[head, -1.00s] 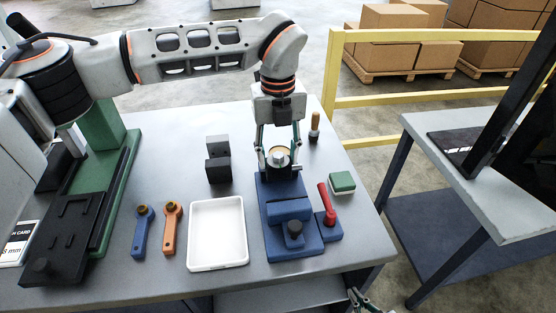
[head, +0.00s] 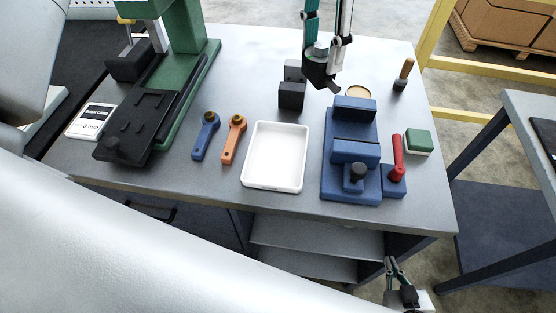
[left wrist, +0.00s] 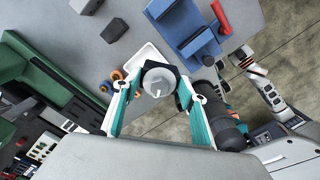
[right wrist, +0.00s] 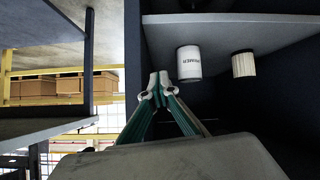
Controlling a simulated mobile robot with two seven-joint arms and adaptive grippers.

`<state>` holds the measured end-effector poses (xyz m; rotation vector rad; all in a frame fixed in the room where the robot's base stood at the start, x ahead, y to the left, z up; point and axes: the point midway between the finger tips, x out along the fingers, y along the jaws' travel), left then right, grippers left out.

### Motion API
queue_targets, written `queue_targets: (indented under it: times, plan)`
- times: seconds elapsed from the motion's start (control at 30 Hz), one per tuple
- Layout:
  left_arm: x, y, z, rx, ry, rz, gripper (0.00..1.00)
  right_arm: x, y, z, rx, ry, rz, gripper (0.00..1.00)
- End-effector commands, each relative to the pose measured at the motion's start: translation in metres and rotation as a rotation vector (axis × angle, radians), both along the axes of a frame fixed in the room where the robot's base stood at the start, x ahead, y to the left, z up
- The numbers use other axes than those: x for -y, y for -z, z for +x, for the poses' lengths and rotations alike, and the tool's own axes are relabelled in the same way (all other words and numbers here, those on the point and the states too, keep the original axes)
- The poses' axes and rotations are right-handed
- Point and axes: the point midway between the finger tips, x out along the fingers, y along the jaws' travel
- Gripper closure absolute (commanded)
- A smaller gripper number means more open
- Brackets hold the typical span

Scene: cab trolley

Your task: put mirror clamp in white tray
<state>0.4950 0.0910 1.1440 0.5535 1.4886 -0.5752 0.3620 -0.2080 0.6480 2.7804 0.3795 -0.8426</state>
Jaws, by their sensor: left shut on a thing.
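My left gripper (head: 322,68) is shut on a dark angular piece, which I take to be the mirror clamp (head: 318,76). It is held above the bench, behind the white tray and the blue vise. In the left wrist view, a round grey face of the clamp (left wrist: 158,82) shows between the fingers, with dark edges around it. The white tray (head: 248,158) lies empty on the bench, and part of it shows in the left wrist view (left wrist: 149,55). My right gripper (head: 393,270) hangs low in front of the bench, its fingertips together and empty (right wrist: 158,83).
The blue vise (head: 350,152) with a red-handled part (head: 397,160) stands right of the tray. A blue tool (head: 206,137) and an orange tool (head: 233,138) lie to its left. A black block (head: 291,92) stands behind it. A green press (head: 185,65) stands further left.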

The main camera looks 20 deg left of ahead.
Motion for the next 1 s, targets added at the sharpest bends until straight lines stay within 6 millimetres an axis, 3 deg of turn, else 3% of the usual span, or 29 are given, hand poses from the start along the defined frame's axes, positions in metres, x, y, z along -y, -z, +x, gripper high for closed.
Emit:
queue_targets:
  times: [0.03, 0.3, 0.57, 0.67, 1.0]
  plan:
    - [-0.009, 0.001, -0.007, 0.003, 0.083, 0.000, 0.93, -0.001, 0.011, -0.001, -0.003, -0.002, 0.001, 1.00]
    - [-0.043, -0.007, -0.043, 0.004, 0.473, 0.009, 0.93, -0.005, 0.035, -0.007, -0.015, -0.010, 0.003, 1.00]
    - [-0.054, -0.004, -0.056, 0.001, 0.616, 0.014, 0.93, -0.004, 0.041, -0.008, -0.017, -0.013, -0.001, 1.00]
    - [-0.055, 0.012, -0.057, -0.003, 0.623, 0.015, 0.93, -0.004, 0.043, -0.008, -0.016, -0.014, -0.003, 1.00]
    - [-0.055, 0.093, -0.057, -0.005, 0.619, 0.014, 0.93, 0.002, 0.048, -0.002, -0.007, -0.011, -0.017, 1.00]
